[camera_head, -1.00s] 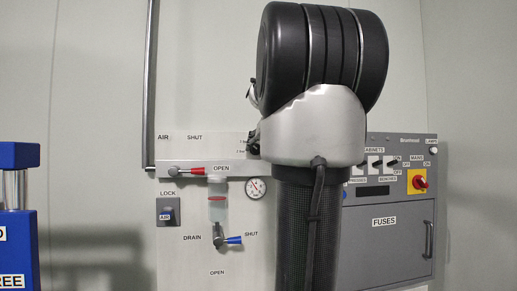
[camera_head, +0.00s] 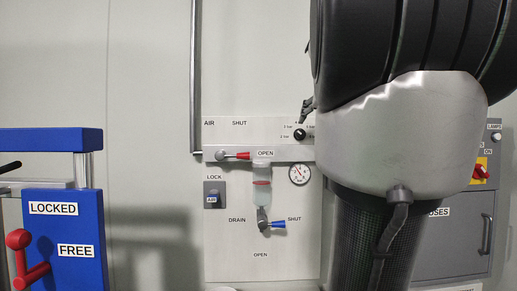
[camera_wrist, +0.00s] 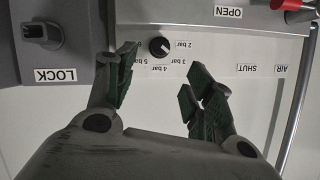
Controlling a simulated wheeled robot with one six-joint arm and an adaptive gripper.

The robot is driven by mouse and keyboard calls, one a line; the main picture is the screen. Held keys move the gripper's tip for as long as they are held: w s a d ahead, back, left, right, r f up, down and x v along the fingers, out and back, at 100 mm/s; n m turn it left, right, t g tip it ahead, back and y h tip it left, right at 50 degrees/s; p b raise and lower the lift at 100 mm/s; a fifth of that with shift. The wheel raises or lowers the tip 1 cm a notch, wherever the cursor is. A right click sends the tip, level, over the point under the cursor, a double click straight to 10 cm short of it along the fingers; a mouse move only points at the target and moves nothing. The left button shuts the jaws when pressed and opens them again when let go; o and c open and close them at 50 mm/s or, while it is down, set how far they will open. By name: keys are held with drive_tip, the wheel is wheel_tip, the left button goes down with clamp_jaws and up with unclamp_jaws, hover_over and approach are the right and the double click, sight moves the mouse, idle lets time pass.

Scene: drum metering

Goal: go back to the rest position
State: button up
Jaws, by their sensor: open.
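My gripper (camera_wrist: 160,85) is open in the wrist view, with nothing between its fingers. It faces the white air panel, with a black pressure knob (camera_wrist: 159,47) showing just beyond and between the fingertips. In the head view the same knob (camera_head: 299,134) sits at the panel's upper right, close beside my arm. A small part of the gripper (camera_head: 307,108) shows just above the knob; the rest is hidden behind my arm. I cannot tell whether the fingers touch the knob.
The air panel (camera_head: 225,262) carries a red air lever (camera_head: 236,156), a gauge (camera_head: 300,174), a lock switch (camera_head: 214,195) and a blue drain lever (camera_head: 277,224). A blue frame with a red handle (camera_head: 20,240) stands left. A grey fuse cabinet (camera_head: 455,240) is right, partly hidden.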

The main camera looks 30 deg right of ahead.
wheel_tip(320, 180, down, 9)
drive_tip(key=s+a+g+y, duration=0.1)
drive_tip(key=s+g, duration=0.1)
drive_tip(key=g, duration=0.1)
drive_tip(key=s+a+f+n+g+y, duration=0.2)
drive_tip(key=s+a+f+n, duration=0.2)
drive_tip(key=a+f, duration=0.6)
drive_tip(key=s+a+f+n+g+y, duration=0.2)
drive_tip(key=s+a+f, duration=0.4)
drive_tip(key=a+f, duration=0.4)
wheel_tip(320, 180, down, 4)
drive_tip(key=shift+s+a+r+n+g+y, duration=0.1)
drive_tip(key=shift+s+a+n+g+y, duration=0.15)
drive_tip(key=shift+n+g, duration=0.5)
drive_tip(key=shift+w+a+r+n, duration=0.1)
drive_tip(key=shift+w+a+n, duration=0.15)
drive_tip(key=shift+a+n, duration=0.25)
drive_tip(key=shift+c, duration=0.2)
